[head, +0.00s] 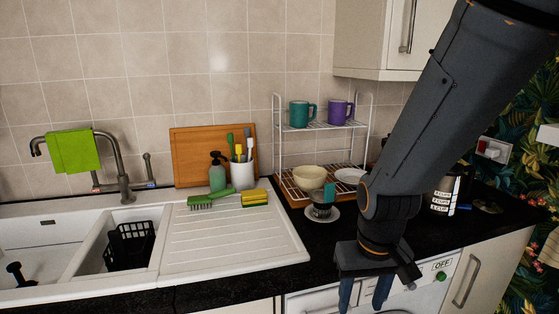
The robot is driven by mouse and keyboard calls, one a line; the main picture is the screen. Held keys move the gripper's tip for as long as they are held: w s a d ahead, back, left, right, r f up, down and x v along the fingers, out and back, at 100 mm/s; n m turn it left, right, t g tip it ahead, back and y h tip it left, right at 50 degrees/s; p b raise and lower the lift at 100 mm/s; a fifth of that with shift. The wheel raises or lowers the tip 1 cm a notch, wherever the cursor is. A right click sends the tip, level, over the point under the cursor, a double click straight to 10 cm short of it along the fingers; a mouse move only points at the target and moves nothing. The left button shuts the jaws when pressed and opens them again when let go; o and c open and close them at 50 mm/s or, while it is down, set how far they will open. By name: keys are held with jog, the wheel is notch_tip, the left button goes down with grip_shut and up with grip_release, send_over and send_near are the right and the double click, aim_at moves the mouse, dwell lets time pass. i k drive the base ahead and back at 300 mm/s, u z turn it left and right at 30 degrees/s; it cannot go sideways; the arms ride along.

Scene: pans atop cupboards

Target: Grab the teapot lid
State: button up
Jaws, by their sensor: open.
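My gripper (364,293) hangs with its fingers pointing down in front of the counter's front edge, at the lower right. Its two blue fingers are apart with nothing visible between them. I cannot make out a teapot or its lid for certain. A small dark cup-like item (321,210) with a teal piece above it stands on a white saucer (333,216), left of my gripper and farther back. A dark container with a white label (443,196) stands right of my arm, partly hidden by it. My arm hides part of the counter behind it.
A white rack holds a teal mug (299,114) and a purple mug (339,112), with a cream bowl (309,177) below. The draining board (235,238) and sink lie left. A wall cupboard (372,38) hangs above. The black counter (285,276) has clear room near its front.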

aim_at(487, 207)
jog(key=z, duration=1.25)
jog(key=k, duration=1)
jog(key=z, duration=1)
jog(key=i, duration=1.25)
jog(key=u, duration=0.85)
jog(key=i, duration=0.65)
jog(key=u, duration=0.05)
